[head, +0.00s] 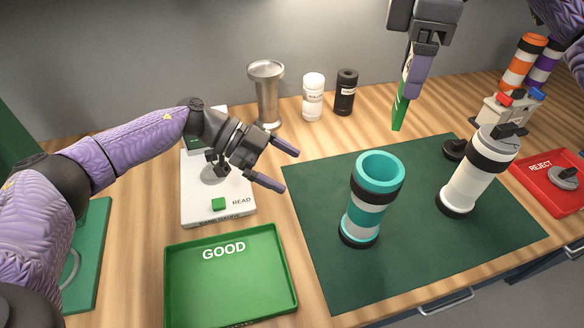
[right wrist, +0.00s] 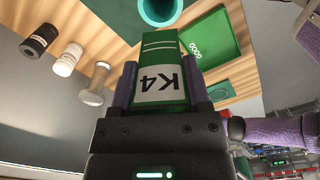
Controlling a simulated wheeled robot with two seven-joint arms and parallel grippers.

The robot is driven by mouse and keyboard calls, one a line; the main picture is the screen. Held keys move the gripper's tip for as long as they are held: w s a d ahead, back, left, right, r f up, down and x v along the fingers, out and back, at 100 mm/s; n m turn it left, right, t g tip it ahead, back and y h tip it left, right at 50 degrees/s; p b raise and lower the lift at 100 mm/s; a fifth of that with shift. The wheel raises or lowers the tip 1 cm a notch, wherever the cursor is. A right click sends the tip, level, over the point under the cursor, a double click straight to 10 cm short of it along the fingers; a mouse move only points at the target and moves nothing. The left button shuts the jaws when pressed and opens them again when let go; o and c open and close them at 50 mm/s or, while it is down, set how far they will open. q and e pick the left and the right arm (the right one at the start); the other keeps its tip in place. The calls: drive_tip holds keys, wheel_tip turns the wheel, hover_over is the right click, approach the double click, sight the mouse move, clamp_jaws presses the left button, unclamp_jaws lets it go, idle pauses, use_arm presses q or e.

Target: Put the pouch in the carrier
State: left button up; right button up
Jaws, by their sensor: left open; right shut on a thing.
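The green pouch (head: 399,113) hangs upright from my right gripper (head: 411,82), above the back of the dark green mat. In the right wrist view the pouch (right wrist: 160,75) sits between both fingers, with a white K4 label. The teal and white carrier (head: 366,205) stands upright on the mat, its round top open. Its teal rim (right wrist: 160,10) shows beyond the pouch's far end in the right wrist view. The pouch is apart from the carrier, behind and to its right in the head view. My left gripper (head: 288,170) is open and empty, left of the carrier.
A white capped tube (head: 468,185) stands right of the carrier. A green GOOD tray (head: 230,277) and a gauge with a READ button (head: 218,204) are at left. A red REJECT tray (head: 541,185) is at right. A metal cup (head: 268,95) and two bottles stand behind.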

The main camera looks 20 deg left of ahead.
sight(351, 199)
use_arm(q)
drive_tip(key=shift+n+h, duration=0.7)
drive_tip(key=shift+n, duration=0.1)
drive_tip(key=x, duration=1.4)
drive_tip(key=shift+w, duration=0.15)
drive_tip(key=c, duration=1.1)
use_arm(e)
wheel_tip(351, 199, down, 5)
drive_tip(key=n, duration=0.6)
